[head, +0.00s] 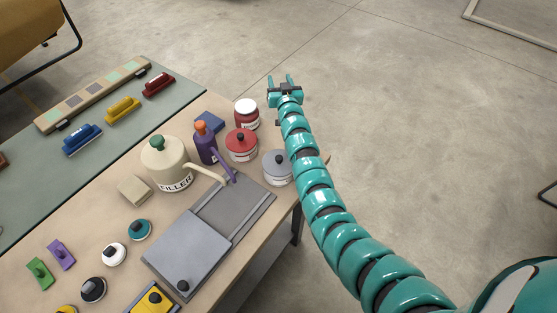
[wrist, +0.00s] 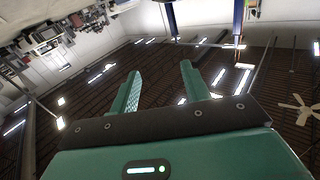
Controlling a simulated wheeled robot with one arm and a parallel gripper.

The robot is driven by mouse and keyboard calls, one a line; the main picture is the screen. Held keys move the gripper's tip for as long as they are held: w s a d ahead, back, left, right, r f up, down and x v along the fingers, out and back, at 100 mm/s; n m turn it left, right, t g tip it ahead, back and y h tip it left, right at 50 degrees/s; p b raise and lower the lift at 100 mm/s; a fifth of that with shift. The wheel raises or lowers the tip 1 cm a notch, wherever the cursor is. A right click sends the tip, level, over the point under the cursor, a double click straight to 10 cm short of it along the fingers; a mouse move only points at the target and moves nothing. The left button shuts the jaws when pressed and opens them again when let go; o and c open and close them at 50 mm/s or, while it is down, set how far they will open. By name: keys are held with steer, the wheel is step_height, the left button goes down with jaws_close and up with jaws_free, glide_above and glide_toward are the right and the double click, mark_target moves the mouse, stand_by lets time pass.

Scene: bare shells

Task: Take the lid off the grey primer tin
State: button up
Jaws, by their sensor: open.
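The grey primer tin (head: 279,168) stands near the right edge of the workbench in the head view. Its grey lid with a dark round knob (head: 280,154) sits on top. Part of its right side is close behind my arm. My gripper (head: 280,79) is open and empty, beyond the tin and past the bench's far right edge, with its fingers pointing away. In the wrist view my open gripper (wrist: 160,85) shows two teal fingers with nothing between them. That view looks toward the ceiling, and the tin is not in it.
A red tin (head: 241,147) and a red jar with a white lid (head: 246,114) stand just behind the grey tin. A purple bottle (head: 205,150), a cream filler can (head: 165,170) and a grey tray (head: 195,245) are to the left. Open floor (head: 420,130) lies right.

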steer(key=s+a+r+n+g+y, duration=0.1)
steer(key=s+a+n+g, duration=0.1)
steer(key=a+n+g, duration=0.35)
steer(key=s+a+r+n+g+y, duration=0.1)
steer(key=s+a+n+g, duration=0.1)
steer(key=a+g, duration=0.6)
steer(key=n+g+h+p, duration=0.2)
steer(key=n+g+h, duration=0.3)
steer(key=h, duration=0.4)
glide_toward(278, 157)
steer(key=f, duration=0.1)
steer(key=d+f+p, duration=0.1)
steer(key=f+m+p, duration=0.1)
steer(key=shift+w+d+f+g+y, duration=0.25)
steer(key=shift+d+g+y, duration=0.05)
steer(key=shift+d+g, duration=0.05)
steer(key=shift+s+d+f+p, duration=0.25)
steer(key=shift+f+p, duration=0.4)
steer(key=shift+p, duration=0.35)
steer(key=shift+p+x, duration=0.8)
steer(key=shift+x, duration=1.05)
steer(key=shift+a, duration=0.15)
